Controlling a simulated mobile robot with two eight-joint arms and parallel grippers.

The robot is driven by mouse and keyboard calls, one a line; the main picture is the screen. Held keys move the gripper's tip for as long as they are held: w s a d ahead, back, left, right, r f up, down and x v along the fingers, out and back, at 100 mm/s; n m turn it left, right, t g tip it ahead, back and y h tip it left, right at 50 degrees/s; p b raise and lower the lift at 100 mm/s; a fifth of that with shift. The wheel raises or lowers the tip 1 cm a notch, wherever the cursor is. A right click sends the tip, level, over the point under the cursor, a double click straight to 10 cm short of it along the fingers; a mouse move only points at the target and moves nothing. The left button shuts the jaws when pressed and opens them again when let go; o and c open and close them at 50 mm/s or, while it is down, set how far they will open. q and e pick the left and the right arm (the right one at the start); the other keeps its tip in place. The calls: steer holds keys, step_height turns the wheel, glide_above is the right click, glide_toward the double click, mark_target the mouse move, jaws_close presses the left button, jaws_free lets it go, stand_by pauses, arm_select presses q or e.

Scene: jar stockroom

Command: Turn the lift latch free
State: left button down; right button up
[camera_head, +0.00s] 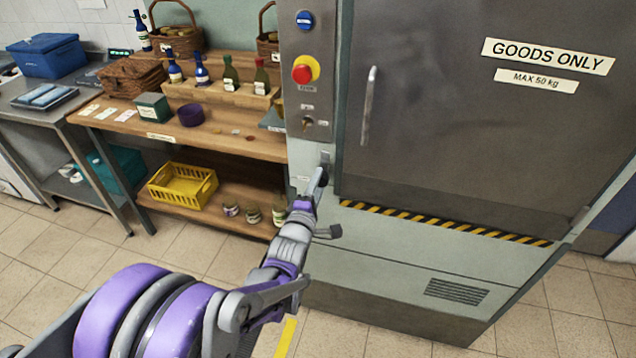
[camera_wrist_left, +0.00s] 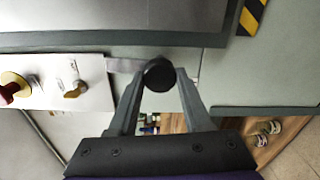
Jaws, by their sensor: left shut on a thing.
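The goods lift (camera_head: 440,110) is a grey cabinet with a dark closed door labelled GOODS ONLY. Its latch (camera_head: 326,157) is at the lower left of the door frame, below the control panel. In the left wrist view the latch has a black round knob (camera_wrist_left: 159,75) on a grey metal arm (camera_wrist_left: 124,65) that runs left from it. My left gripper (camera_head: 319,178) reaches the latch from below and is shut on the knob. In the wrist view the fingers lie either side of the knob. My right gripper does not show.
The control panel (camera_head: 307,75) has a blue button, a red emergency button and a key switch. A vertical handle (camera_head: 369,105) is on the door. Wooden shelves (camera_head: 240,140) with bottles and baskets stand left of the lift. A yellow crate (camera_head: 183,186) sits below.

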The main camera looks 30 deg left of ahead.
arm_select(q)
steer(key=shift+n, duration=0.5)
steer(key=shift+c, duration=1.7)
jaws_free()
steer(key=v, duration=1.1)
steer(key=s+d+m+g+h+p, duration=0.2)
steer(key=s+d+m+g+p, duration=0.2)
steer(key=s+m, duration=0.4)
steer(key=s+d+m+g+h+p, duration=0.2)
steer(key=s+d+m+g+p, duration=0.2)
steer(key=m, duration=1.1)
steer(key=s+d+g, duration=0.3)
steer(key=s+g, duration=0.1)
steer(key=shift+s+d+f, duration=0.2)
steer(key=shift+s+f, duration=0.05)
steer(key=shift+f, duration=0.15)
